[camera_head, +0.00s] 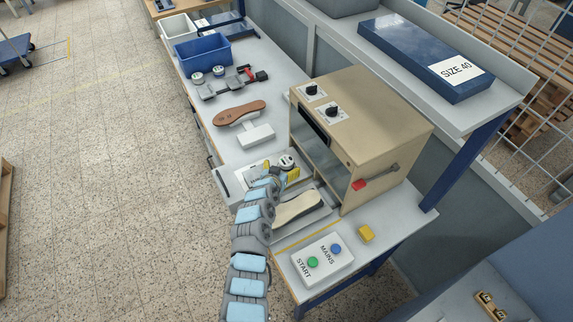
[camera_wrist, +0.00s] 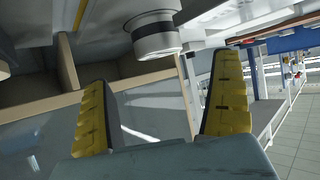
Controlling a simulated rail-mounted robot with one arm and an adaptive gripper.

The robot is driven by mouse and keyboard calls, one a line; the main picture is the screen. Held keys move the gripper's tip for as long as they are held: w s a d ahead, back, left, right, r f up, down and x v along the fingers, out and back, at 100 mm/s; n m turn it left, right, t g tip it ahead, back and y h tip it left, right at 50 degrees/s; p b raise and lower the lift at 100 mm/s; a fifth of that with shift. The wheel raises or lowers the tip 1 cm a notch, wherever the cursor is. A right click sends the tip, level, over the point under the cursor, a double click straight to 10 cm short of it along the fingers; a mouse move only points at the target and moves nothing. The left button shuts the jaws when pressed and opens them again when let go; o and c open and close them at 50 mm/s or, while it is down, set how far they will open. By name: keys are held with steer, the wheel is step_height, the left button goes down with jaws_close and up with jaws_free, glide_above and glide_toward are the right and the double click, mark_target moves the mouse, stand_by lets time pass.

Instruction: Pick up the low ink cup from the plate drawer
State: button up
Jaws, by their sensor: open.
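A round white ink cup (camera_wrist: 155,40) with a dark band is in the upper middle of the wrist view, just beyond my fingertips. In the head view a cup (camera_head: 287,161) with a dark top shows right by my gripper (camera_head: 281,177), near an opened drawer (camera_head: 229,182) at the bench front. My gripper (camera_wrist: 162,72) is open, its two yellow fingers spread wide with nothing between the pads. The cup lies ahead of the gap, apart from both fingers as far as I can see. My arm hides part of the drawer in the head view.
A beige press (camera_head: 370,125) stands right of my gripper. A sole (camera_head: 297,208) lies beside my arm. Further back are a brown sole (camera_head: 240,112), two more cups (camera_head: 197,78) and a blue bin (camera_head: 203,52).

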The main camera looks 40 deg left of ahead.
mark_target(286, 161)
steer(key=shift+x, duration=0.8)
steer(key=shift+w+a+f+b, duration=0.25)
steer(key=shift+w+f+b, duration=0.15)
steer(key=shift+w+b, duration=0.15)
steer(key=shift+w+a+f+b, duration=0.25)
steer(key=shift+w+b, duration=0.15)
steer(key=shift+w, duration=0.15)
steer(key=shift+w+a+f+b, duration=0.25)
steer(key=shift+w+f+b, duration=0.15)
steer(key=shift+f+b, duration=0.05)
steer(key=shift+w+a+f+b, duration=0.2)
steer(key=shift+w+b, duration=0.15)
steer(key=shift+w, duration=0.2)
steer(key=c, duration=1.4)
